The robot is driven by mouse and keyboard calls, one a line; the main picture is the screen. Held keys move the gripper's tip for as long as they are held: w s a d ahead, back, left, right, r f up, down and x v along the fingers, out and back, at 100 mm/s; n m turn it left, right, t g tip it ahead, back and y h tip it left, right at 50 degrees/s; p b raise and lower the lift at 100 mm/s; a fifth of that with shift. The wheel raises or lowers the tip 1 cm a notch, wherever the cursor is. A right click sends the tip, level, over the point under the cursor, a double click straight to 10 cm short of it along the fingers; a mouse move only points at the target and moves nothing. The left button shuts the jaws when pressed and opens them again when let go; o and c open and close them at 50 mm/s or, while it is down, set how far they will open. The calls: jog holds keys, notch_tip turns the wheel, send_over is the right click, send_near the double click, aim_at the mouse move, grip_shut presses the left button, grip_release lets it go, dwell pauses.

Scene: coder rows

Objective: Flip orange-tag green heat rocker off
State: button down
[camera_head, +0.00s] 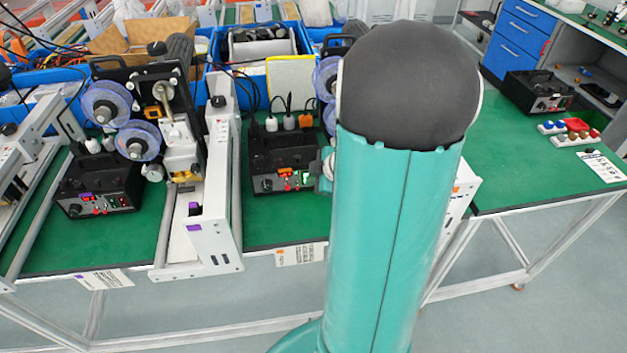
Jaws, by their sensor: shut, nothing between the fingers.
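A black control box (284,152) stands on the green bench mat in the middle of the view. Its front carries an orange tag (284,172), red lit parts and a small bright green part (308,177) near its right end. That green part looks like the green heat rocker, but its position is too small to read. My teal arm covers the area just right of the box, and a small teal and grey part of it shows close to the box's right end. My gripper's fingers are hidden behind the arm.
Blue bins (262,45) line the back. Another black box (538,92) and coloured buttons (575,127) lie on the right bench, which has clear green surface.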

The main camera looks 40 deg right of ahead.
jog(key=shift+w+d+r, duration=0.1)
jog(key=shift+w, duration=0.1)
jog(key=shift+r, duration=0.8)
